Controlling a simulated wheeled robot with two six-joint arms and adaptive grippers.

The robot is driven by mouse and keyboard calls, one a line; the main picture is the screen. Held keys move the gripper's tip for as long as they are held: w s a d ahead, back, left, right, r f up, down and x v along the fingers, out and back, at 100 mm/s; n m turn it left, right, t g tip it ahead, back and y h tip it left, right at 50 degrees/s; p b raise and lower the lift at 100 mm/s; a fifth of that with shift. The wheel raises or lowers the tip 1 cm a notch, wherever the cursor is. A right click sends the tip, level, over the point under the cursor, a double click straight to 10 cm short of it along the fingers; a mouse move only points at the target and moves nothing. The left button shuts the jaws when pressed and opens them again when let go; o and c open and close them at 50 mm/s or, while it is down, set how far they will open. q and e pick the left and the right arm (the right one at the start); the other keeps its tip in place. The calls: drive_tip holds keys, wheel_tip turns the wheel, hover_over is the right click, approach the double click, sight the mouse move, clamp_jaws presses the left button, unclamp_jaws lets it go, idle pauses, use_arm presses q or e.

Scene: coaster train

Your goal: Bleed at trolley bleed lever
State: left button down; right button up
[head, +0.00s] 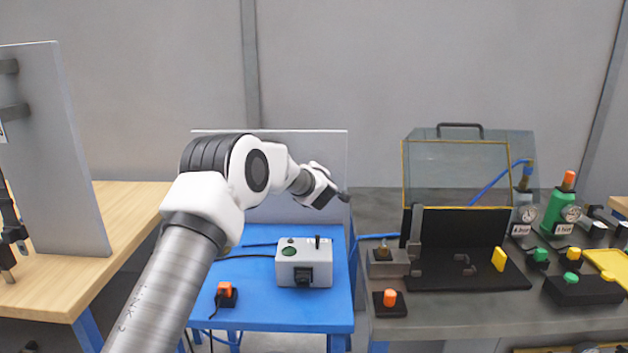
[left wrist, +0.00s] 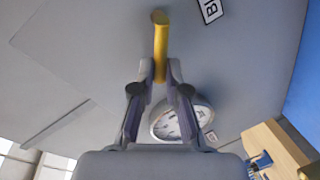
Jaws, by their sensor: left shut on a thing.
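The yellow bleed lever (left wrist: 160,42) stands out from a grey panel in the left wrist view, with its far end at the top. My left gripper (left wrist: 160,72) is shut on the near part of the lever, one finger on each side. A round white dial gauge (left wrist: 178,120) sits behind the right finger and is partly covered. A white label (left wrist: 209,10) with letters cut off by the frame edge is on the panel. In the head view my left gripper (head: 341,196) is small, and the lever cannot be made out there. My right gripper is in neither view.
A blue table (head: 262,315) holds a grey control box (head: 303,262) and an orange button (head: 224,288). A grey bench (head: 450,325) at right holds a clear-lidded case (head: 455,172), a green bottle (head: 560,205) and several buttons. A wooden table (head: 110,215) with an upright panel is at left.

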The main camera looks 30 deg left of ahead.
use_arm(q)
drive_tip(key=shift+s+a+f+n+t+h+b, duration=0.15)
drive_tip(key=shift+f+n+h+b, duration=0.2)
drive_tip(key=shift+n+b, duration=0.8)
drive_tip(key=shift+a+f+n+t+h+b, duration=0.15)
drive_tip(key=shift+f+n+b, duration=0.45)
drive_tip(key=shift+b, duration=0.9)
drive_tip(key=shift+s+a+f+n+h+b, duration=0.1)
drive_tip(key=shift+f+n+h+b, duration=0.2)
drive_tip(key=shift+n+b, duration=0.9)
drive_tip(key=c, duration=1.2)
unclamp_jaws()
drive_tip(key=shift+w, duration=0.1)
drive_tip(key=v, duration=1.2)
